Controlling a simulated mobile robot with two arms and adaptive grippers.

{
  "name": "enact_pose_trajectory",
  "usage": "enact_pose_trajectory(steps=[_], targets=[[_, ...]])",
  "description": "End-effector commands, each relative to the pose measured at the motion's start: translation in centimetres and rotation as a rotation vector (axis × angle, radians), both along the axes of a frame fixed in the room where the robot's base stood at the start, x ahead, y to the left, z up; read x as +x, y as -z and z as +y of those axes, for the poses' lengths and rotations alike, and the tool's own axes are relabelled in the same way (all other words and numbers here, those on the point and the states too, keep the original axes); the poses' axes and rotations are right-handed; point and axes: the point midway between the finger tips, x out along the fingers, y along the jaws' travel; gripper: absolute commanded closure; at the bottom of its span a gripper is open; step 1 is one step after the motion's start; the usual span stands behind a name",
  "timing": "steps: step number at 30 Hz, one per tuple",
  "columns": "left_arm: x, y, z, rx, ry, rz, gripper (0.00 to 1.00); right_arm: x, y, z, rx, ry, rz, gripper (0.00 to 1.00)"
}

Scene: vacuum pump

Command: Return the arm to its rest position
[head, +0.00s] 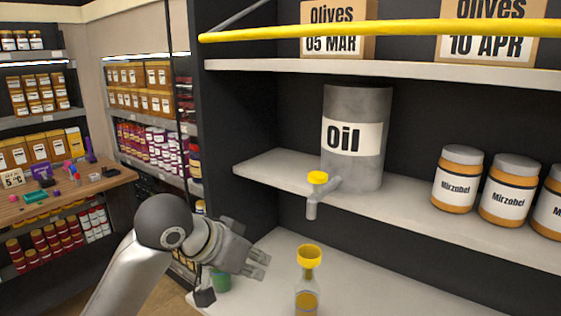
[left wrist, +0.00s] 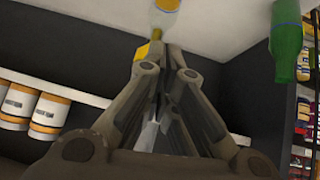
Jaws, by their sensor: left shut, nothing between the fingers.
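My left arm comes in from the lower left in the head view. My left gripper (head: 262,263) is shut and empty, above the lower white shelf and left of the glass bottle. In the left wrist view its fingers (left wrist: 172,58) are together with nothing held. The glass bottle (head: 306,298) stands upright on the lower shelf with a yellow funnel (head: 309,256) in its neck. It also shows at the top of the left wrist view (left wrist: 166,12). The right gripper is not in view.
A grey Oil drum (head: 366,165) with a yellow-handled tap (head: 317,180) stands on the middle shelf (head: 275,167), beside Mirzobel jars (head: 457,178). A green bottle (left wrist: 286,42) stands close to my left gripper. The lower shelf right of the glass bottle is clear.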

Motion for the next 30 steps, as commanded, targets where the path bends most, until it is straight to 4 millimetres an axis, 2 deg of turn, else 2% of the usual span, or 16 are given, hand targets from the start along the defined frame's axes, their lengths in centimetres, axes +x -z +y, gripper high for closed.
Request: enact_pose_trajectory(steps=[1,3,8,14,20,24,30], targets=[[-0.6,2.1,0.0,-0.009,-0.007,0.019,1.00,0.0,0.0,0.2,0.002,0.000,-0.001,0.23],[-1.2,4.6,0.4,-0.013,-0.023,0.032,1.00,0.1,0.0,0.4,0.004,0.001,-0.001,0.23],[-3.1,9.9,1.3,-0.021,-0.067,0.063,1.00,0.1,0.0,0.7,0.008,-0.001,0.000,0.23],[-6.5,16.1,3.2,-0.010,-0.140,0.110,1.00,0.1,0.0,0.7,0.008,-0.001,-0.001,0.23],[-11.0,21.7,5.8,0.030,-0.224,0.163,1.00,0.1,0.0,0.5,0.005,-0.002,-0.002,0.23],[-14.9,25.1,8.1,0.079,-0.286,0.206,1.00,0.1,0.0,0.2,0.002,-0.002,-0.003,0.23],[-20.7,28.6,11.6,0.169,-0.366,0.267,1.00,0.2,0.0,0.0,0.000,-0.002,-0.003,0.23]])
